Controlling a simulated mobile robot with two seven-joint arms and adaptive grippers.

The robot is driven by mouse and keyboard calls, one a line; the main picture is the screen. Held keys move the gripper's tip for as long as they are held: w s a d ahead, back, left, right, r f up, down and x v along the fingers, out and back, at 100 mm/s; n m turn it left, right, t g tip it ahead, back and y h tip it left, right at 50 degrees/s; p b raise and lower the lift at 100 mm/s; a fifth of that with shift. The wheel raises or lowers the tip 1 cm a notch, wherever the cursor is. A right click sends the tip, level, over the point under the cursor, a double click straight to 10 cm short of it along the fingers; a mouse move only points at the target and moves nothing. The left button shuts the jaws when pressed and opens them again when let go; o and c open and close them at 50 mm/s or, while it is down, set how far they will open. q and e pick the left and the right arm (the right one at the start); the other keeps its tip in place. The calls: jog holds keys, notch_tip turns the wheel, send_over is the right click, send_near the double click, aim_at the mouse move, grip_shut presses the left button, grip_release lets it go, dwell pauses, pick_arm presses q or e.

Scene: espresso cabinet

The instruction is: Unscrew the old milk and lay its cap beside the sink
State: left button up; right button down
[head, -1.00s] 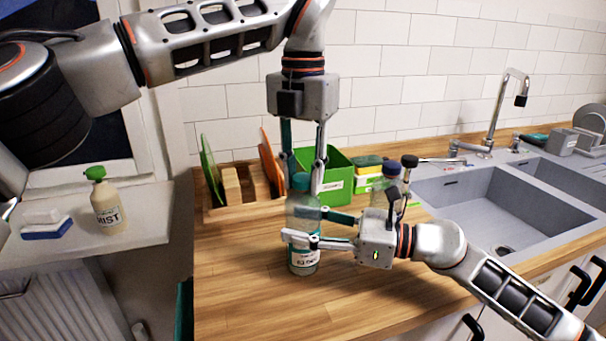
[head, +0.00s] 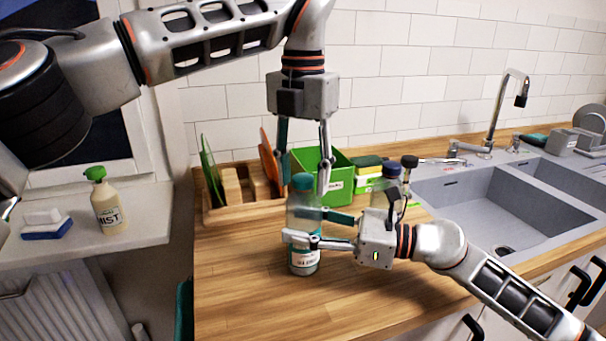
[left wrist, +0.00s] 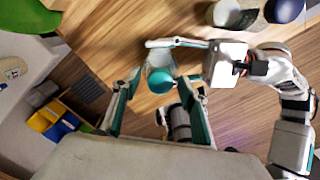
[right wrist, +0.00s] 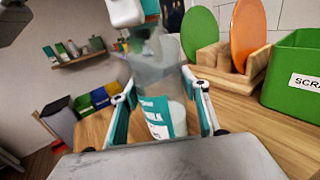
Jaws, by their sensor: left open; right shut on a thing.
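The milk bottle (head: 304,226) stands upright on the wooden counter, clear with a white and teal label; its label also shows in the right wrist view (right wrist: 160,118). Its teal cap (head: 302,181) is on its top and shows in the left wrist view (left wrist: 160,81). My right gripper (head: 304,238) is shut around the bottle's body from the right. My left gripper (head: 303,182) points down from above, its open fingers on either side of the cap and apart from it. The sink (head: 492,205) is at the right, with bare counter in front of it.
A green bin (head: 334,184) and a wooden rack (head: 238,206) with boards stand behind the bottle. A dark-capped bottle (head: 390,178) and a black-topped container (head: 409,164) stand between it and the sink. The front counter is clear.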

pick_arm(q)
jog(key=shift+r, duration=2.15)
jog(key=shift+c, duration=0.6)
jog(key=m, duration=0.2)
jog(key=r+m, duration=0.1)
jog(key=m, duration=0.1)
jog(key=r+m, duration=0.1)
jog(key=m, duration=0.5)
jog(key=r+m, duration=0.1)
jog(key=m, duration=0.2)
jog(key=shift+r, duration=0.15)
jog(key=shift+f, duration=3.95)
grip_shut()
jog(key=n, duration=0.6)
jog(key=shift+r, duration=0.1)
